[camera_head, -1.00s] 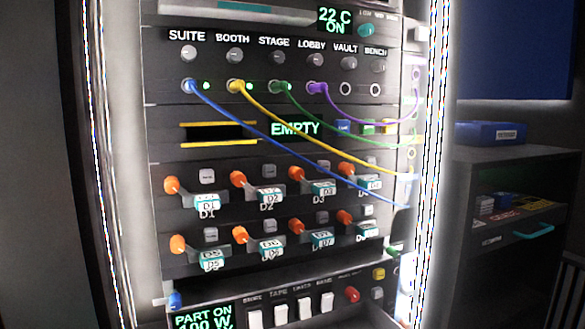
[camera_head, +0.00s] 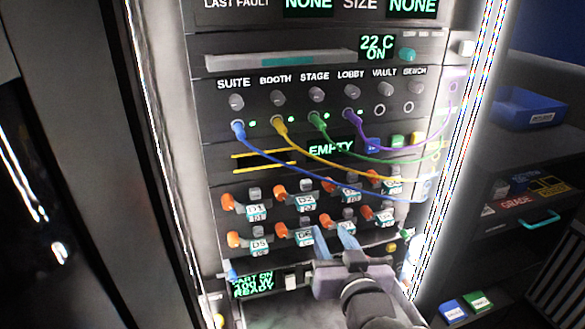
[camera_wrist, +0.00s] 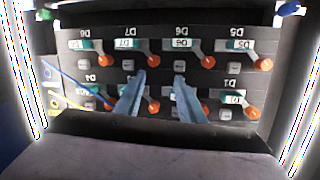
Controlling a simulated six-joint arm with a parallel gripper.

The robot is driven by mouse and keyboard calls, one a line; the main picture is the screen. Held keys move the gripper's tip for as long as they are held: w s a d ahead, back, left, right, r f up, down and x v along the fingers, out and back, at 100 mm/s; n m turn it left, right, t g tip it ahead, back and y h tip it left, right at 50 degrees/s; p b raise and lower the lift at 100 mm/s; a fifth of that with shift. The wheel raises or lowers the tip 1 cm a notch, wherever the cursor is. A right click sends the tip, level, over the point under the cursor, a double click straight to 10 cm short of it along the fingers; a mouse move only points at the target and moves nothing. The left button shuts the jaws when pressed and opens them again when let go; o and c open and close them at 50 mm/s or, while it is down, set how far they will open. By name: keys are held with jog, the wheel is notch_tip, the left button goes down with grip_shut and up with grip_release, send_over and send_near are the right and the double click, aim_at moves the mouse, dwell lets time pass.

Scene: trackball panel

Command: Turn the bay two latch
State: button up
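The bay two latch (camera_head: 281,191), with an orange knob and a grey handle toward its D2 label, sits in the upper latch row in the head view. In the upside-down wrist view its orange knob (camera_wrist: 203,111) shows in the lower row, with the handle and label mostly hidden behind a finger. My gripper (camera_head: 334,236) has two blue fingers, apart, with nothing seen between them. In the head view it appears in front of the lower row, below and right of D2. In the wrist view my gripper (camera_wrist: 160,78) points toward the panel between the D6 and D7 columns.
Similar latches surround D2, including D1 (camera_head: 228,202) and D6 (camera_head: 280,230). Blue, yellow, green and purple cables hang above; the blue cable (camera_head: 300,177) crosses just over the upper row. A dark cabinet with a blue bin (camera_head: 528,108) stands at right.

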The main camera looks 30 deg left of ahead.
aim_at(282, 196)
jog(key=s+a+r+n+y+p, duration=0.2)
jog(key=s+a+r+n+y, duration=0.1)
jog(key=s+r, duration=0.4)
jog(key=shift+a+p, duration=0.35)
jog(key=shift+a, duration=0.35)
jog(key=shift+r, duration=0.15)
jog(key=shift+p+x, duration=3.6)
jog(key=shift+p, duration=0.35)
grip_shut()
